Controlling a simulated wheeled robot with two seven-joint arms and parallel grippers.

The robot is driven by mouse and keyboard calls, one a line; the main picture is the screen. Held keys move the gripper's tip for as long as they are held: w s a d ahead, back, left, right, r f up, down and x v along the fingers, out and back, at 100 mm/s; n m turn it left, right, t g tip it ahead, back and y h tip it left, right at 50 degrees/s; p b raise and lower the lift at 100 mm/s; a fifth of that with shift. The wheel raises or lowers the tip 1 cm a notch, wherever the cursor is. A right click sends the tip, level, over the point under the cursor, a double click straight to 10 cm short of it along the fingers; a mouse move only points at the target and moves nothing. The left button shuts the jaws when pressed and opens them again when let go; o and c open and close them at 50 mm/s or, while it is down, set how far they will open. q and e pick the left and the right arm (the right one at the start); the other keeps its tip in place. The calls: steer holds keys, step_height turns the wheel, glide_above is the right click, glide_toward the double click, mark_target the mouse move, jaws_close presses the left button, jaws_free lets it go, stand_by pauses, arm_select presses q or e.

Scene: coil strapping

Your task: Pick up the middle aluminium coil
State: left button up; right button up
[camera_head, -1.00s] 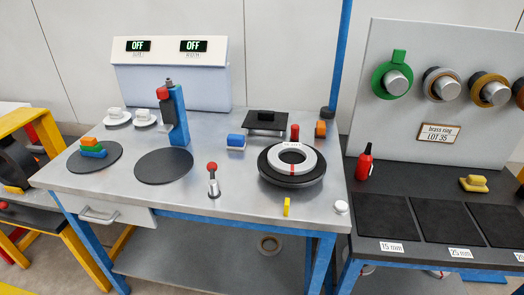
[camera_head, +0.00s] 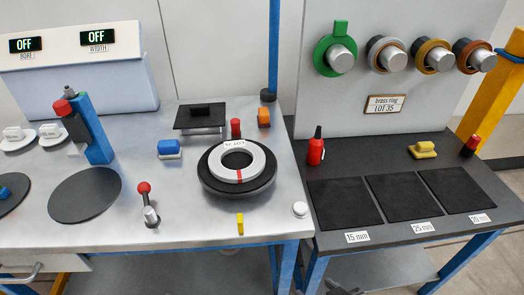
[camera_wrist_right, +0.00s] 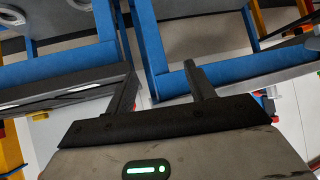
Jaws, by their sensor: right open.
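No coil is plainly marked as the middle aluminium one. Several rings hang on pegs on the grey panel in the head view: a green one (camera_head: 323,55), a silver-grey one (camera_head: 373,52), a brass-coloured one (camera_head: 423,54) and a copper-coloured one (camera_head: 462,52). A pale silver flat coil (camera_head: 215,168) with a red stripe and a label lies on a black round stand (camera_head: 236,191). My right gripper (camera_wrist_right: 161,72) is open and empty in its wrist view, its fingers spread near blue table frames. My left gripper is out of view.
A red-knobbed lever (camera_head: 147,205) stands on the left table.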

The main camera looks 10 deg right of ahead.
steer(key=s+d+r+n+g+h+p, duration=0.25)
steer(key=d+r+n+g+p, duration=0.2)
steer(key=r, duration=0.45)
steer(key=n+t, duration=0.8)
steer(key=n, duration=2.2)
glide_toward(259, 157)
steer(key=b+x, duration=0.1)
steer(key=x, duration=0.2)
steer(key=shift+w+d+r+b, duration=0.15)
steer(key=shift+w+b, duration=0.1)
steer(key=shift+b, duration=0.05)
steer(key=x, duration=0.5)
steer(key=shift+b, duration=0.3)
steer(key=shift+s, duration=0.1)
steer(key=shift+c, duration=0.3)
jaws_close()
